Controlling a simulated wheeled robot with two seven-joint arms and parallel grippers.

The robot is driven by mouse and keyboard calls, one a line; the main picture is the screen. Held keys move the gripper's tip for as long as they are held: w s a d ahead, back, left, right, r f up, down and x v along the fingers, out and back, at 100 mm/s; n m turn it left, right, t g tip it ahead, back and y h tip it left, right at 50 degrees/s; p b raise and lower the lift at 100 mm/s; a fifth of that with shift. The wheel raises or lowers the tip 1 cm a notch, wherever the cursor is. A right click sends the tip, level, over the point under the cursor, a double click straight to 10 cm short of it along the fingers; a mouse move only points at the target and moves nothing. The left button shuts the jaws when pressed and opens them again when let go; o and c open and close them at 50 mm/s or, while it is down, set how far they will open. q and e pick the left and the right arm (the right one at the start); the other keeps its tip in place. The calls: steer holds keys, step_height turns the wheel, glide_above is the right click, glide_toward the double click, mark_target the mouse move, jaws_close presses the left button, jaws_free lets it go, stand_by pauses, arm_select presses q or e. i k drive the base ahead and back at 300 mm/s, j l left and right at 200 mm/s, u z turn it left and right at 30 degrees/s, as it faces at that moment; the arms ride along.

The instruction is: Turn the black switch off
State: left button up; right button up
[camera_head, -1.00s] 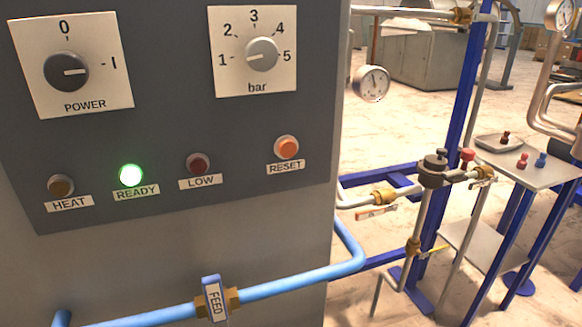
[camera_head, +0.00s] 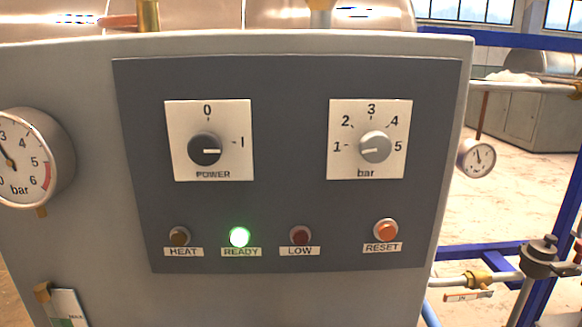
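The black switch (camera_head: 205,149) is a round knob on a white plate marked POWER, at the left of the dark control panel. Its white pointer line lies level, toward the "I" mark on the right; the "0" mark is above the knob. Neither of my grippers shows in the head view.
A grey pressure knob (camera_head: 375,147) marked bar is on the panel's right. Below are the HEAT lamp (camera_head: 180,236), the lit green READY lamp (camera_head: 239,237), the LOW lamp (camera_head: 300,235) and the orange RESET button (camera_head: 386,230). A pressure gauge (camera_head: 32,158) sticks out at left.

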mark_target(205, 148)
steer(key=i+j, duration=0.1)
steer(key=j, duration=0.25)
steer(key=k+l+u, duration=0.1)
steer(key=k+l, duration=0.55)
steer(key=k+l+u, duration=0.1)
steer(key=k+l, duration=0.55)
steer(key=k, duration=0.15)
